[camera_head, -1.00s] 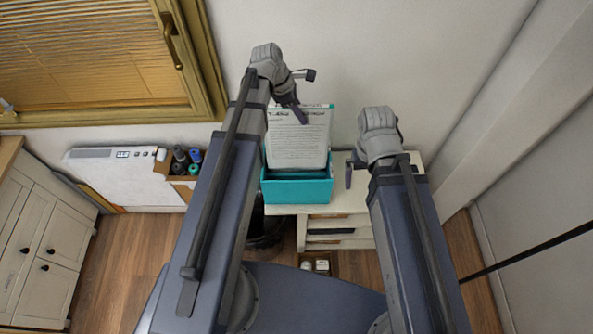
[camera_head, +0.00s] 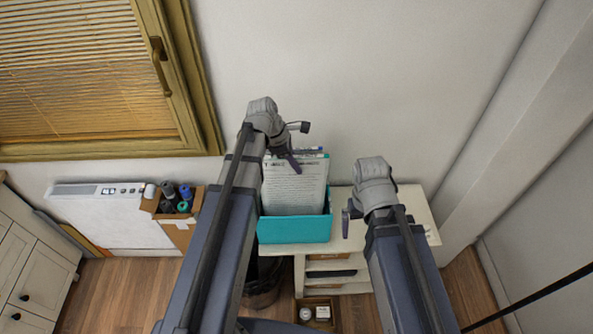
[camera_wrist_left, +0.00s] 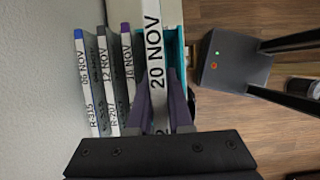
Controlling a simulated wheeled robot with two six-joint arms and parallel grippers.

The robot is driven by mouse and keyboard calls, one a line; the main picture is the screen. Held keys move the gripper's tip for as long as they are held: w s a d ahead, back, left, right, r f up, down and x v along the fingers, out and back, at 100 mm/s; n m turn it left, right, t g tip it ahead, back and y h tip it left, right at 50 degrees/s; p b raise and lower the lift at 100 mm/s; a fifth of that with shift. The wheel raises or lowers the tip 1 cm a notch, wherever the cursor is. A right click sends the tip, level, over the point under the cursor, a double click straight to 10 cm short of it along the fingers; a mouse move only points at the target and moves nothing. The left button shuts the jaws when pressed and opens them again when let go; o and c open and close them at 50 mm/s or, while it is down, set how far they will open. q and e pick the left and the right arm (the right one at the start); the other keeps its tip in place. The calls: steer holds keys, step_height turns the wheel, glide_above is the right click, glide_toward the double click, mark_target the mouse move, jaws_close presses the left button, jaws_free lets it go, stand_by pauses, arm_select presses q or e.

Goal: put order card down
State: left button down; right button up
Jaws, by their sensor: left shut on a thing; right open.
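The order card (camera_head: 295,188) is a pale sheet with printed lines, standing upright in the teal box (camera_head: 295,230). My left gripper (camera_head: 293,160) is shut on its top edge. In the left wrist view the held card's edge, labelled 20 NOV (camera_wrist_left: 155,60), shows between the dark fingers. The card's lower part is hidden behind the box's front wall. My right gripper (camera_head: 349,213) is open and empty, to the right of the box.
Several dated cards (camera_wrist_left: 104,80) stand beside the held one in the left wrist view. The box sits on a pale drawer cabinet (camera_head: 415,218) against the wall. A carton with dark and coloured rolls (camera_head: 175,200) is at left, below the window.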

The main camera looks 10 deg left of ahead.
arm_select(q)
steer(key=shift+f, duration=0.2)
steer(key=shift+f, duration=0.35)
steer(key=c, duration=0.8)
jaws_free()
steer(key=shift+c, duration=0.2)
steer(key=shift+r, duration=0.1)
steer(key=p+v, duration=1.1)
steer(key=v, duration=0.1)
steer(key=shift+r, duration=0.3)
steer(key=shift+f, duration=0.15)
